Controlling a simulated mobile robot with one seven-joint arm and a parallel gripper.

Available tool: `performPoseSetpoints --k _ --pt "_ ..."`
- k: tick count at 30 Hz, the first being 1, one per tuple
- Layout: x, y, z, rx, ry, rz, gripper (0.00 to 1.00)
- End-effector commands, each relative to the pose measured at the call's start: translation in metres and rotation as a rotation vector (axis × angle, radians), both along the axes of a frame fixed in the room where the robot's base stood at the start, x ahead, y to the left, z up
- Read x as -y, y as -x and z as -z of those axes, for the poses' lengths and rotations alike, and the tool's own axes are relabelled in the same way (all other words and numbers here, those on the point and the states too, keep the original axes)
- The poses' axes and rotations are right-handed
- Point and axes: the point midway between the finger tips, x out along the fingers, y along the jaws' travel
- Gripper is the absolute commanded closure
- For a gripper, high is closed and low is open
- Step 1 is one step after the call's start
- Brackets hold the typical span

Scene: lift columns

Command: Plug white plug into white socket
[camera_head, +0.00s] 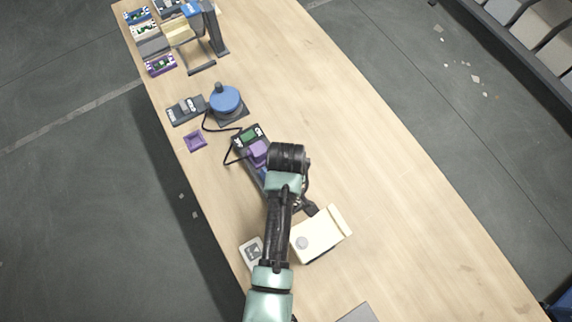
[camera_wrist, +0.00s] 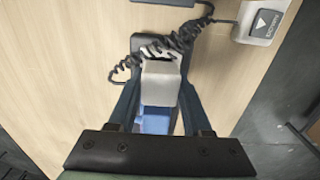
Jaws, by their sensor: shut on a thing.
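The white plug (camera_wrist: 161,82) is between the two fingers of my gripper (camera_wrist: 160,94), which is shut on it in the wrist view. A black coiled cable (camera_wrist: 181,37) loops beside the plug. The dark socket strip (camera_head: 242,134) shows a green part and a purple plug (camera_head: 258,151); a blue part (camera_wrist: 155,119) shows between my fingers. A whitish surface (camera_wrist: 157,52) at the strip's end, just past the plug, looks like the white socket, mostly hidden. I cannot tell whether the plug is seated. My arm hides the gripper in the head view.
A white box (camera_head: 318,238) stands right of my arm, and a white button unit (camera_head: 252,252) left of it. A blue round device (camera_head: 225,99), a grey switch unit (camera_head: 184,110) and a purple frame (camera_head: 195,141) lie farther up. The table's right side is clear.

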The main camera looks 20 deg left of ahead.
Motion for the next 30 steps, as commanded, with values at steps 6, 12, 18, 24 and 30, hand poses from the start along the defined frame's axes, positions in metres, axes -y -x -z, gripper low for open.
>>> performPoseSetpoints --k 6,12,18,24,30 --pt "0.000 0.000 0.004 0.000 0.000 0.000 0.99" --pt "0.000 0.000 0.007 0.000 0.000 0.000 0.99" --pt "0.000 0.000 0.010 0.001 -0.001 0.000 0.99" --pt "0.000 0.000 0.013 0.000 0.000 0.000 0.99" --pt "0.000 0.000 0.016 0.001 -0.001 0.000 0.99"
